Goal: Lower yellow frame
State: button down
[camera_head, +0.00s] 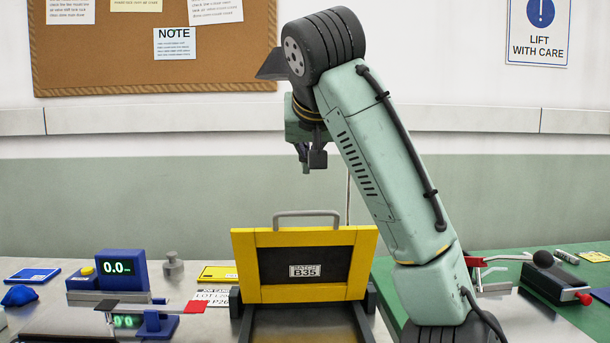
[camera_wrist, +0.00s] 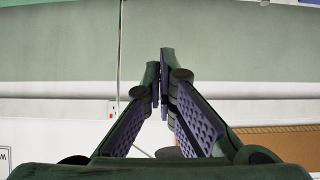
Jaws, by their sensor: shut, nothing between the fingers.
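The yellow frame (camera_head: 304,293) stands raised, nearly upright, above the table in the head view. It has a dark panel with a white label and a grey handle (camera_head: 306,213) along its top edge. Its lower end meets a dark base (camera_head: 305,325) with rails at the bottom of the picture. My gripper (camera_head: 312,165) is above the handle, apart from it, with its fingers pointing down. In the wrist view my gripper (camera_wrist: 160,70) has its fingertips together with nothing between them. The frame does not show in the wrist view.
A blue scale display (camera_head: 121,268), a grey weight (camera_head: 173,266) and a yellow card (camera_head: 218,273) are left of the frame. On the green mat (camera_head: 560,262) at right are a red-handled clamp (camera_head: 478,262) and a black-knobbed device (camera_head: 552,280). The wall behind is bare at gripper height.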

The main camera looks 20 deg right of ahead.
jog(key=w+f+p, duration=0.1)
jog(key=f, duration=0.1)
jog(key=w+d+f+p, duration=0.1)
jog(key=w+f, duration=0.1)
jog(key=w+f+p, duration=0.1)
jog(key=w+f, duration=0.1)
jog(key=f, duration=0.1)
jog(key=shift+d, duration=0.2)
jog(key=shift+s+a+f, duration=0.2)
jog(key=shift+s+f, duration=0.2)
jog(key=shift+s, duration=0.1)
jog(key=shift+f, duration=0.1)
